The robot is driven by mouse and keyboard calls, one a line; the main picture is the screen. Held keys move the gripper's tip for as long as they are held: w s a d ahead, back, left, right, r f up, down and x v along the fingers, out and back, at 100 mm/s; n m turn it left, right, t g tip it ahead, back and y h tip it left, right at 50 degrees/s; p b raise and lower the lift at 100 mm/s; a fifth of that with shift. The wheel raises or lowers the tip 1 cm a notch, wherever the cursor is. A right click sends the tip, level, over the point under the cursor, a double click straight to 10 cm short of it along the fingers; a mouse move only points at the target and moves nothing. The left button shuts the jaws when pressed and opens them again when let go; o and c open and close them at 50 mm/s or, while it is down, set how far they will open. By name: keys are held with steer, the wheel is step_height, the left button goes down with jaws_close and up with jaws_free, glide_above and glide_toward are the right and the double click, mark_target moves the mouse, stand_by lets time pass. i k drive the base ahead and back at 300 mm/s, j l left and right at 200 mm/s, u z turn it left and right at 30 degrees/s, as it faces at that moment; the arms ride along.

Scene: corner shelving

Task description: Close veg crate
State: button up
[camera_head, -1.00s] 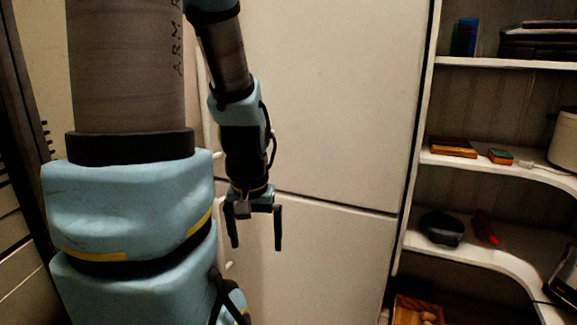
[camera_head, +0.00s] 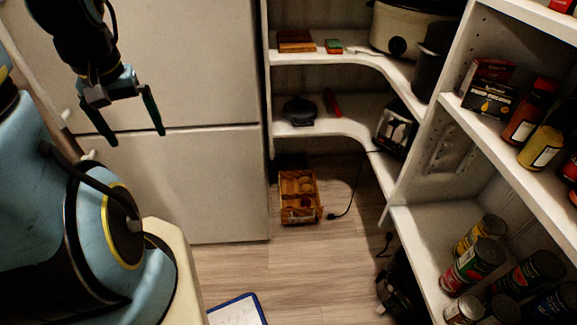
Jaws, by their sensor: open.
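The veg crate (camera_head: 301,217) is a small wooden crate on the floor below the corner shelves, just right of the tall white fridge. Its top looks open, with several roundish light-brown items inside; a lid cannot be made out clearly. My gripper (camera_head: 128,124) hangs at the upper left in front of the fridge doors. It is open and empty, its two fingers pointing down and well apart. It is far from the crate and to the left of it.
The fridge (camera_head: 205,185) stands on the left. Corner shelves (camera_head: 345,130) hold a slow cooker (camera_head: 405,32) and a toaster (camera_head: 394,130). A black cord (camera_head: 352,195) lies beside the crate. Several cans (camera_head: 472,265) stand on the right shelf. The wooden floor (camera_head: 290,275) before the crate is clear.

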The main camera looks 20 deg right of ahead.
mark_target(299, 195)
steer(key=z, duration=0.9)
